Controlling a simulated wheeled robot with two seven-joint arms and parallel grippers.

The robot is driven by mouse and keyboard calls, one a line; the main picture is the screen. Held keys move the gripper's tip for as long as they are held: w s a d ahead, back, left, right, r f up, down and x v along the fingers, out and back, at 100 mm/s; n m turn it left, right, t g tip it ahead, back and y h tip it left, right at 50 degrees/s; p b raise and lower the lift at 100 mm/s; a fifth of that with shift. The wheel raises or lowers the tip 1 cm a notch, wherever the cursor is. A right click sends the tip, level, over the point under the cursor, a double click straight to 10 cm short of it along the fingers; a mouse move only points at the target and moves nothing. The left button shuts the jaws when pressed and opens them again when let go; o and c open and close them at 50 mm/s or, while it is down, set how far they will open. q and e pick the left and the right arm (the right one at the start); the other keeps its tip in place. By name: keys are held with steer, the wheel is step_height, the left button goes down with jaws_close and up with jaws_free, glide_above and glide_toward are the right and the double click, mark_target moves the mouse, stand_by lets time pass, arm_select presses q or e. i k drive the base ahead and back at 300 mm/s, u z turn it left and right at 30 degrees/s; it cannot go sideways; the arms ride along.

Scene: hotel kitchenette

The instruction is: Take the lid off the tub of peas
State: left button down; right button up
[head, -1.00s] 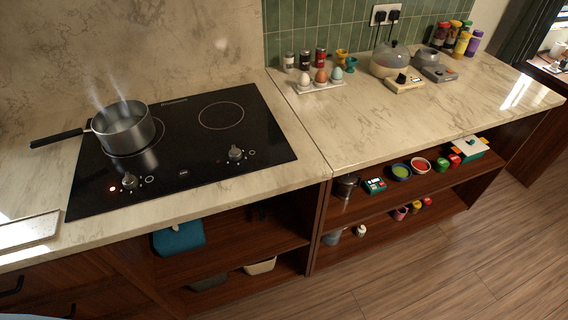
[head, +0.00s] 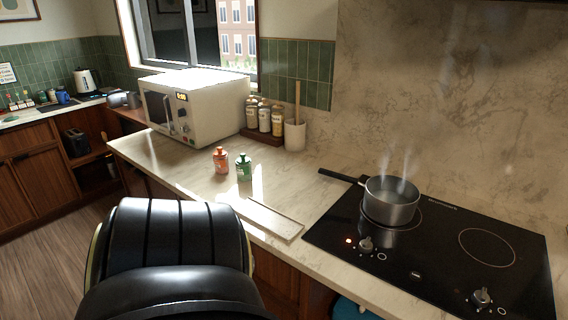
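I cannot make out a tub of peas or its lid for certain in the head view. A small green container (head: 244,167) with a green top stands upright on the counter left of the hob. An orange-red container (head: 220,160) stands just left of it. Their labels are too small to read. Neither of my grippers is in view. A large black part of my own arm fills the lower left and hides part of the counter front.
A steaming saucepan (head: 391,203) sits on the black hob (head: 440,245), its handle pointing left; a red light glows. A pale board (head: 269,220) lies at the counter's front edge. A microwave (head: 195,108), several jars (head: 264,118) and a utensil pot (head: 294,135) stand behind.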

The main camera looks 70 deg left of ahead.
mark_target(243, 159)
steer(key=u, duration=3.75)
steer(key=i, duration=2.3)
steer(key=z, duration=3.7)
